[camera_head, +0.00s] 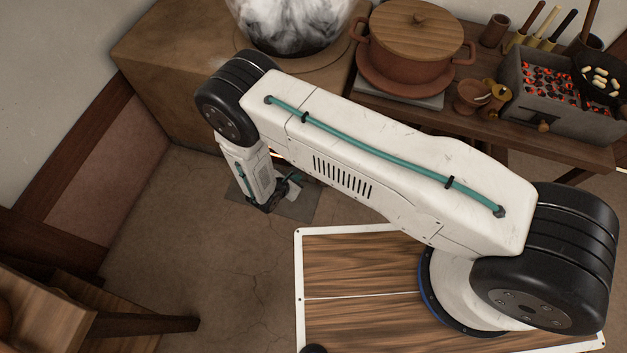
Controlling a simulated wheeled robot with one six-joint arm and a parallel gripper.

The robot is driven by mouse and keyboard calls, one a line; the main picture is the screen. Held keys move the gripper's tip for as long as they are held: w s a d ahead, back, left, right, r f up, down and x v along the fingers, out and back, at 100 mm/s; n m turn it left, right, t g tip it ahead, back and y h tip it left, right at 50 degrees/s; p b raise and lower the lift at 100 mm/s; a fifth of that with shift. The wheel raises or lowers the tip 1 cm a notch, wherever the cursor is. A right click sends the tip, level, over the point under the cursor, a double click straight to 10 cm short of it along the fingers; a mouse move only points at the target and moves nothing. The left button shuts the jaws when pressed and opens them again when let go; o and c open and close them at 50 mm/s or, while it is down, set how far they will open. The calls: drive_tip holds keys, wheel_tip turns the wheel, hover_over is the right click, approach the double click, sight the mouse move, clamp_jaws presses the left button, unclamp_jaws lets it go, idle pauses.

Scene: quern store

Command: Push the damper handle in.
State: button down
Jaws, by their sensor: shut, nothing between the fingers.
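I cannot make out a damper handle for certain. My arm hides much of that front, and a handle there would be hidden. My gripper (288,185) points down low in front of the stove, over a grey floor plate (298,206). It is shut and holds nothing.
A steaming pot (290,22) sits on the stove. A wooden bench (470,125) at the right bears a lidded clay pot (412,40), a jug (492,94) and a pan (602,80). A wooden stool (75,310) stands front left. The floor (190,250) between is clear.

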drive_tip(key=s+f+n, duration=0.2)
drive_tip(key=s+f, duration=0.2)
drive_tip(key=f, duration=0.2)
drive_tip(key=w+d+r+x, duration=0.1)
drive_tip(key=x, duration=1.2)
drive_tip(key=shift+w+r+y, duration=0.25)
drive_tip(key=shift+w+y, duration=0.05)
drive_tip(key=shift+y, duration=0.1)
drive_tip(key=w, duration=0.1)
drive_tip(key=w+d, duration=0.1)
drive_tip(key=w, duration=0.1)
drive_tip(key=shift+w+d, duration=0.2)
drive_tip(key=shift+w, duration=0.4)
drive_tip(key=shift+d+r, duration=0.1)
